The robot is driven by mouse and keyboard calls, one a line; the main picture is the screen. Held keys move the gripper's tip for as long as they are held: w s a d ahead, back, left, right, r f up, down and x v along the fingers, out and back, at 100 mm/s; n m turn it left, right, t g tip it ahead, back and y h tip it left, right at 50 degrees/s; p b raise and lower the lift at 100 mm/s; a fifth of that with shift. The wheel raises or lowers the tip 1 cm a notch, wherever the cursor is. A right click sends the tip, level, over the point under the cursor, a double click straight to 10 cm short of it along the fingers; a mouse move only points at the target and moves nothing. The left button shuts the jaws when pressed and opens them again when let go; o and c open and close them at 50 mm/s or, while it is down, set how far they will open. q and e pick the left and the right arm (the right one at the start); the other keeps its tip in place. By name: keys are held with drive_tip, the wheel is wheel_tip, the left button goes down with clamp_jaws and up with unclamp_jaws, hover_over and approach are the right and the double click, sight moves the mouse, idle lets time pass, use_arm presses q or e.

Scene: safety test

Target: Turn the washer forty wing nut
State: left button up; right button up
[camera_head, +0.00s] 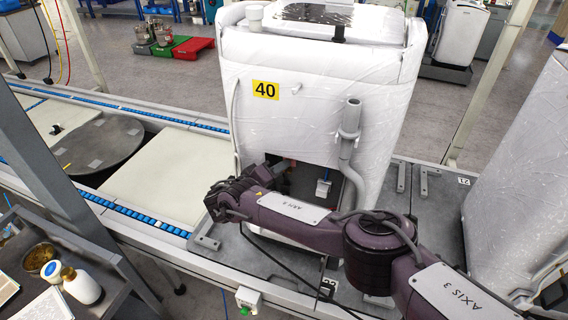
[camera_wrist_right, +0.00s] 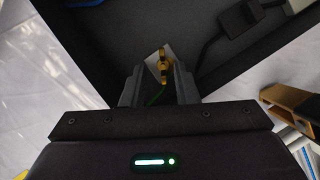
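The washer (camera_head: 320,100), wrapped in white film with a yellow label reading 40, stands on the conveyor line. Its lower front has a dark opening. In the right wrist view a small brass-yellow wing nut (camera_wrist_right: 162,66) sits in front of a pale plate inside this dark recess. My right gripper (camera_wrist_right: 160,84) is open, its two fingers apart on either side of the line to the wing nut. The nut shows between and just beyond the fingertips; I cannot tell whether they touch it. In the head view my right arm reaches the opening from the right. My left gripper is out of view.
A second wrapped machine (camera_head: 525,180) stands at the right. A bowl (camera_head: 39,258) and a white bottle (camera_head: 82,286) are on a bench at lower left. A dark cable runs under my arm. The pale conveyor panel (camera_head: 165,180) left of the washer is clear.

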drive_tip(key=shift+x, duration=1.1)
drive_tip(key=shift+w+f, duration=0.2)
drive_tip(key=shift+w, duration=0.1)
drive_tip(key=shift+s, duration=0.1)
clamp_jaws()
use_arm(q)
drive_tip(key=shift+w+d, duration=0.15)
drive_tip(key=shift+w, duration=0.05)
